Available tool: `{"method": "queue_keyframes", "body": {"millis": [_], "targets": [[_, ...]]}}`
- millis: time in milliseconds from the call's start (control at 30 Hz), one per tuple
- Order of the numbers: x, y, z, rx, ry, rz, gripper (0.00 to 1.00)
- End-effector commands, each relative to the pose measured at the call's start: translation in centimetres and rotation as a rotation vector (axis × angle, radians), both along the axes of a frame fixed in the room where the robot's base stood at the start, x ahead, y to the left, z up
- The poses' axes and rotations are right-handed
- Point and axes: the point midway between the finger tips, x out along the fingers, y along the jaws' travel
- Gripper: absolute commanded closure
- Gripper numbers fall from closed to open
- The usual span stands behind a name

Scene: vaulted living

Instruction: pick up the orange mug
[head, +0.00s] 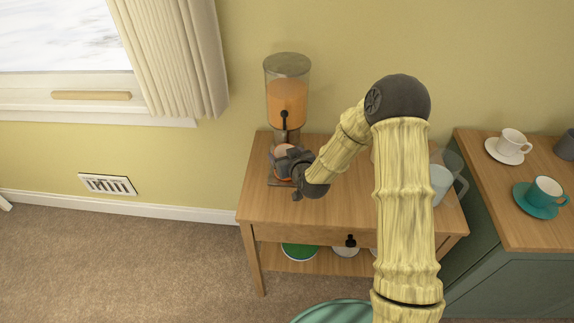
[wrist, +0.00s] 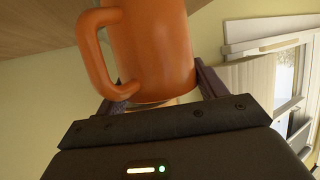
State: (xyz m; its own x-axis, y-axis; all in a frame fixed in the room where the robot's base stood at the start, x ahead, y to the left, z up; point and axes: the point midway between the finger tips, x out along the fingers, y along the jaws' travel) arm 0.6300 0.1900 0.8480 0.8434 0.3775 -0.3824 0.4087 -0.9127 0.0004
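The orange mug (wrist: 155,50) fills the upper middle of the wrist view, with its handle on the left side. My gripper (wrist: 165,88) has one finger at each side of it; both fingers appear to meet the mug's wall, the left one beside the handle. In the head view my gripper (head: 287,165) is at the left end of the wooden table (head: 330,205), in front of the drink dispenser (head: 287,95). There the gripper covers most of the mug, and only small orange parts show. Whether the mug touches the table is hidden.
The dispenser, holding orange liquid, stands close behind my gripper. A glass mug (head: 441,183) is at the table's right end. A cabinet to the right bears a white cup (head: 513,142) and a teal cup (head: 545,190) on saucers. Carpet left of the table is clear.

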Motion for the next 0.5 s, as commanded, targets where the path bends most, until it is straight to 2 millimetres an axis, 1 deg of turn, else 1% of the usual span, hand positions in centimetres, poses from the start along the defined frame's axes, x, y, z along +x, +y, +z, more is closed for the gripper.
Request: {"method": "queue_keyframes", "body": {"millis": [33, 100, 333, 500], "targets": [[0.0, 0.0, 0.0, 0.000, 0.001, 0.000, 0.60], [0.0, 0.0, 0.1, 0.000, -0.002, -0.001, 0.71], [0.0, 0.0, 0.2, 0.000, -0.002, -0.001, 0.71], [0.1, 0.0, 1.2, 0.001, -0.004, 0.000, 0.71]]}}
